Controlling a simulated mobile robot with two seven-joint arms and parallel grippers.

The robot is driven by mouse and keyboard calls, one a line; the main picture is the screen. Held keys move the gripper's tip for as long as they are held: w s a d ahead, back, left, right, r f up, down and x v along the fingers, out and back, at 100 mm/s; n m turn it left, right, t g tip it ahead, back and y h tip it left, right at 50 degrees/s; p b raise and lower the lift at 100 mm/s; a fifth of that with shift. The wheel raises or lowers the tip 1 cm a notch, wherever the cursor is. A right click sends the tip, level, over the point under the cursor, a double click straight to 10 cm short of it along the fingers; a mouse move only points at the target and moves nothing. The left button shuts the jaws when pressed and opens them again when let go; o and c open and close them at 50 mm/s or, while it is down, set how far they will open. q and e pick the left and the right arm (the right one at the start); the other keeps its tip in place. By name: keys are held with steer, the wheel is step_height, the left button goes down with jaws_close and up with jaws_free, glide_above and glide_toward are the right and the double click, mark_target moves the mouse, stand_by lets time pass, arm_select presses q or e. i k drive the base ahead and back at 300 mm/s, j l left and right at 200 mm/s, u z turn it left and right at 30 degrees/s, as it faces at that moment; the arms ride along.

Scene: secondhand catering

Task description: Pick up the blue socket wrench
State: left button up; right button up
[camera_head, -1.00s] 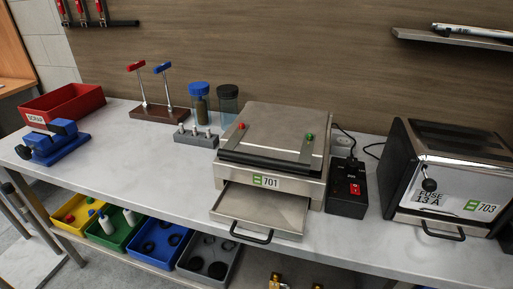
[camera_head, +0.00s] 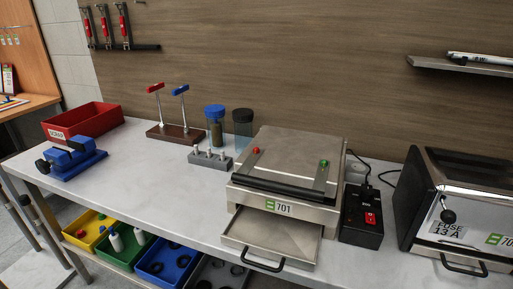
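The blue socket wrench (camera_head: 179,91) has a blue T-shaped handle and a thin metal shaft. It stands upright, leaning slightly, in a dark brown wooden stand (camera_head: 175,134) on the left part of the workbench. A similar wrench with a red handle (camera_head: 155,88) stands to its left in the same stand. Neither of my grippers shows in the head view.
The grey workbench (camera_head: 128,190) holds a blue vise (camera_head: 72,157), a red bin (camera_head: 84,119), blue- and dark-lidded jars (camera_head: 214,112), a small grey block (camera_head: 210,160), a press labelled 701 (camera_head: 286,160) and a toaster-like machine (camera_head: 462,190). Bench front left-centre is clear.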

mark_target(178, 91)
steer(key=z, duration=0.55)
steer(key=j+z, duration=0.65)
steer(key=j, duration=0.25)
steer(key=k+j+z, duration=0.15)
steer(key=j+z, duration=0.2)
steer(key=k+j+z, duration=0.15)
steer(key=j+z, duration=0.2)
steer(key=j, duration=0.15)
